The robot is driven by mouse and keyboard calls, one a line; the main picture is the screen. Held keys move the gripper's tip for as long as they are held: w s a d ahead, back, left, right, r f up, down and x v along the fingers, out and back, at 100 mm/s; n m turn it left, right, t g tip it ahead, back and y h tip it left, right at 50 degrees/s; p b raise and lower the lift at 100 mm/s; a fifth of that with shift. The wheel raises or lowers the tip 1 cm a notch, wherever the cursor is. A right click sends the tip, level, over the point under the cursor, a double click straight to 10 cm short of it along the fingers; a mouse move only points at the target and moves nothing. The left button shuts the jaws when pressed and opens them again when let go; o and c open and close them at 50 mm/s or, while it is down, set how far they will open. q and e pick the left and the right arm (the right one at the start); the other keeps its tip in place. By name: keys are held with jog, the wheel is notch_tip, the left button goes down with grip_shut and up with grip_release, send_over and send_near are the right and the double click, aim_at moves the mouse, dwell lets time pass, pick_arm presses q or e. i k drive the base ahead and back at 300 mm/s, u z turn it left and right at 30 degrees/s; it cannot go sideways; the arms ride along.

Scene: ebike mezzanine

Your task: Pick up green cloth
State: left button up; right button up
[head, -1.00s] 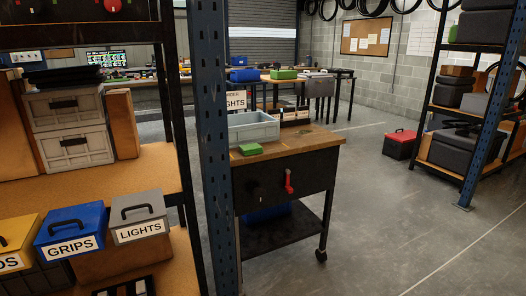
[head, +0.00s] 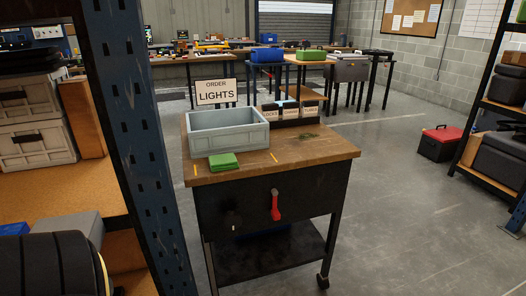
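The green cloth (head: 223,161) lies folded in a small flat block on the wooden top of the cart (head: 315,152), near its front left edge. It is just in front of the grey bin (head: 228,142) and is unobstructed. Neither gripper shows in the head view, and nothing is touching the cloth.
A blue perforated post (head: 135,130) and a shelf (head: 40,190) stand to the left of the cart. An ORDER LIGHTS sign (head: 216,93) and small labelled boxes (head: 287,110) are behind the bin. Open floor (head: 400,220) lies right of the cart.

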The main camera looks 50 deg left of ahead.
aim_at(228, 161)
jog(key=u, duration=0.7)
jog(key=i, duration=1.15)
jog(key=u, duration=0.95)
